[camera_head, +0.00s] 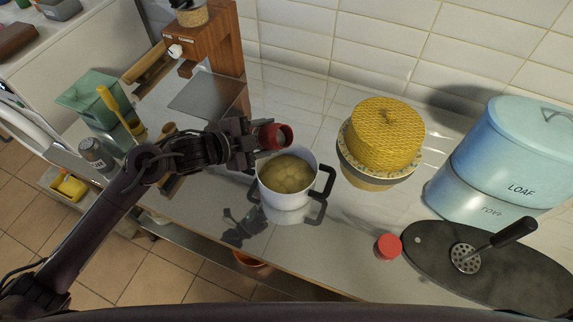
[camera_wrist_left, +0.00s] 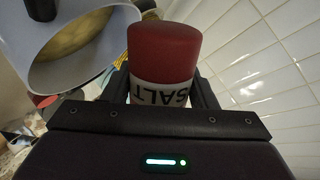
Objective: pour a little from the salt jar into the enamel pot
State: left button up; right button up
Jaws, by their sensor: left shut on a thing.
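The salt jar (camera_head: 275,136) is red with a white label reading SALT, seen upside down in the left wrist view (camera_wrist_left: 163,58). My left gripper (camera_head: 250,141) is shut on it and holds it beside the upper left rim of the enamel pot. The jar lies tipped on its side in the head view, its round end towards the pot; I see no salt falling. The white enamel pot (camera_head: 283,198) has dark handles and yellowish chunks inside. It also shows in the left wrist view (camera_wrist_left: 92,72). My right gripper is out of view.
A red lid-like cap (camera_head: 387,247) lies on the counter near a dark oval board (camera_head: 490,280) with a masher (camera_head: 466,258). A yellow cake-like thing (camera_head: 384,133) and a blue LOAF bin (camera_head: 515,150) stand right. A wooden grinder-like stand (camera_head: 228,40) is behind my gripper.

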pick_arm(q)
jog(key=shift+r, duration=0.1)
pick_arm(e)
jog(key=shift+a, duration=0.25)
pick_arm(q)
jog(key=shift+f+b, duration=0.3)
jog(key=shift+b, duration=0.1)
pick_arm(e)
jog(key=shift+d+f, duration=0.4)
pick_arm(q)
jog(key=shift+f+m, duration=0.2)
jog(key=shift+m, duration=0.1)
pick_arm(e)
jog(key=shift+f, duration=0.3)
pick_arm(q)
jog(key=shift+f+y+b, duration=0.15)
jog(key=shift+y+b, duration=0.25)
jog(key=shift+b, duration=0.1)
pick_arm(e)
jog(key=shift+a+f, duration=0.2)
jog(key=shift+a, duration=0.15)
pick_arm(q)
jog(key=shift+f, duration=0.15)
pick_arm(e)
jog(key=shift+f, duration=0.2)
